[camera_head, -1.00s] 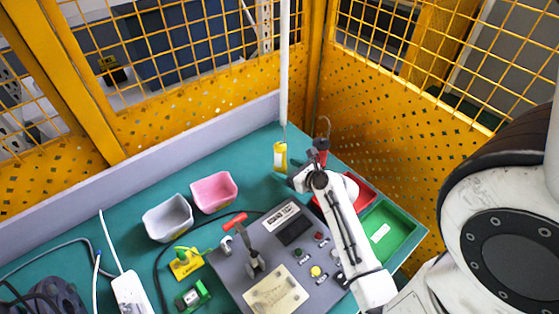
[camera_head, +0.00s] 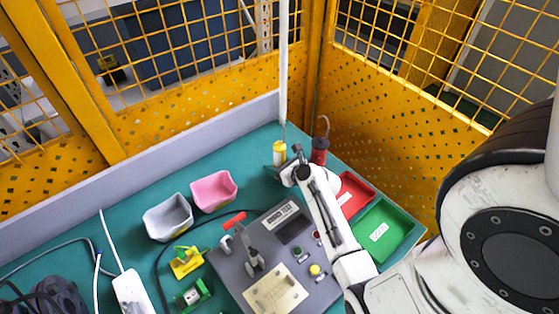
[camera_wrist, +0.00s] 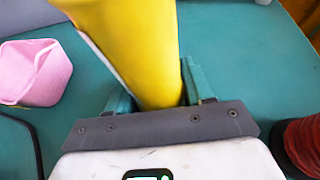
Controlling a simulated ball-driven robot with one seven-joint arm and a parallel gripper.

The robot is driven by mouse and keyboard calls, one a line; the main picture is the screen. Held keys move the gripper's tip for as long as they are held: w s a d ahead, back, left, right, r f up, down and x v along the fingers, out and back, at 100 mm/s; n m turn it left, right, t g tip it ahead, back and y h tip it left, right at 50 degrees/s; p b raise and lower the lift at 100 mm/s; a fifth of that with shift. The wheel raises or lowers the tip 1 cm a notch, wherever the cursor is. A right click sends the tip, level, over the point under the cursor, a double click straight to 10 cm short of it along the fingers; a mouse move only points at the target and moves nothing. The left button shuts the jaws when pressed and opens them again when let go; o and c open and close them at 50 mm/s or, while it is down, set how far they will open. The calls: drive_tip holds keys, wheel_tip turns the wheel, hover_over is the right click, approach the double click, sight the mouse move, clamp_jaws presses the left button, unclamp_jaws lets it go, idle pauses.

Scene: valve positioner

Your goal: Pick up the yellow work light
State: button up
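In the wrist view my gripper (camera_wrist: 158,95) has one finger on each side of the light.
A red cylindrical thing with a hook (camera_head: 320,150) stands just right of the light. Pink (camera_head: 214,190) and grey (camera_head: 168,218) bins are to the left. Red (camera_head: 354,192) and green (camera_head: 385,232) trays and a grey control panel (camera_head: 262,262) lie nearer. Yellow mesh fencing (camera_head: 400,130) encloses the back.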

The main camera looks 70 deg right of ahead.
sight(277, 155)
drive_tip(key=c, duration=0.7)
drive_tip(key=shift+o, duration=0.2)
drive_tip(key=shift+r, duration=0.15)
drive_tip(key=shift+r, duration=0.6)
drive_tip(key=s+a+r, duration=0.1)
drive_tip(key=r, duration=0.1)
drive_tip(key=s+a+r+p, duration=0.1)
drive_tip(key=r, duration=0.2)
drive_tip(key=s+a+r, duration=0.1)
drive_tip(key=r, duration=0.1)
drive_tip(key=shift+s+a+r+p, duration=0.2)
drive_tip(key=shift+a+r+p, duration=0.1)
drive_tip(key=shift+a+r, duration=0.1)
drive_tip(key=s+a+r, duration=0.3)
drive_tip(key=s+a, duration=0.2)
drive_tip(key=a, duration=0.1)
drive_tip(key=shift+s+a+r+b, duration=0.35)
drive_tip(key=shift+s+r+b, duration=0.05)
